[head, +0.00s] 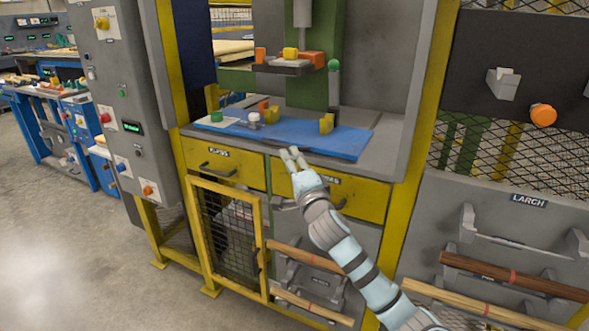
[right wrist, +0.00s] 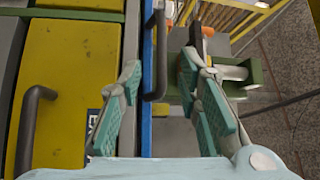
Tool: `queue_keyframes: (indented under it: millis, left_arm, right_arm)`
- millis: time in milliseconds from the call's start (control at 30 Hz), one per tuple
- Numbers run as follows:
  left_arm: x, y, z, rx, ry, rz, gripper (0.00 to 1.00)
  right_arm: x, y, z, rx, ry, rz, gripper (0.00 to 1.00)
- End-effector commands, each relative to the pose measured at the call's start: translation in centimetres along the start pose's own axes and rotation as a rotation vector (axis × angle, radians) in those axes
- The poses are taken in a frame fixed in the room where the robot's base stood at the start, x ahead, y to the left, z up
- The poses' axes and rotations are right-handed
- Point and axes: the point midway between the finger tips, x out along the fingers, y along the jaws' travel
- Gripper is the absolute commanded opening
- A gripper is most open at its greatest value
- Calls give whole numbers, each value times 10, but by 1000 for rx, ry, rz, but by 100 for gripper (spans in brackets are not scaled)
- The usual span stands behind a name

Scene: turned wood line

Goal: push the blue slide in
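The blue slide (head: 290,138) is a flat blue plate on the grey bed of the machine, with small yellow, green and white pieces on it. Its front edge also shows as a narrow blue strip (right wrist: 147,85) in the right wrist view, with a dark bar handle (right wrist: 156,60) along it. My right gripper (head: 293,158) is just in front of the slide's front edge in the head view. In the right wrist view my right gripper (right wrist: 160,90) is open and empty, its teal pads on either side of the blue strip. Contact cannot be told. My left gripper is not in view.
Yellow drawers (head: 222,165) sit below the bed, with a mesh door (head: 228,238) beneath. A grey control cabinet (head: 122,100) stands left. A rack of wooden bars (head: 515,277) is at the right. A dark shelf (head: 281,66) with coloured blocks is above the slide.

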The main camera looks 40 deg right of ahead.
Motion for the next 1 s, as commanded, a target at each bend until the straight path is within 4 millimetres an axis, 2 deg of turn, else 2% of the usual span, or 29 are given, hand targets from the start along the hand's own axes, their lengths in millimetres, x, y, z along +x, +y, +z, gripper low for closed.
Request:
queue_keyframes:
  millis: [100,200,467,567,667,767,800,867,900,967,1000]
  left_arm:
    - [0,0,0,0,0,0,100]
    - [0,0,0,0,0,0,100]
    - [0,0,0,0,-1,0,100]
    - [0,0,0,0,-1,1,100]
    - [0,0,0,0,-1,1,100]
    - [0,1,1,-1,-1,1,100]
    - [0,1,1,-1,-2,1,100]
    - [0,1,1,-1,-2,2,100]
    - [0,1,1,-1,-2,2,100]
    - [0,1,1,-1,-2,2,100]
    - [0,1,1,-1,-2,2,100]
  right_arm:
    - [-25,1,0,-3,-2,1,31]
    - [-35,0,0,-1,-1,-1,31]
    - [-37,0,0,1,0,-1,31]
    - [-42,12,4,-38,-2,32,31]
    - [-68,57,16,-204,-22,164,31]
    - [-118,120,33,-470,-108,365,31]
    - [-142,145,40,-585,-167,448,31]
    - [-181,178,49,-751,-277,557,31]
    - [-207,197,54,-855,-361,619,31]
    - [-246,221,61,-993,-498,696,31]
    - [-272,235,65,-1078,-596,736,31]
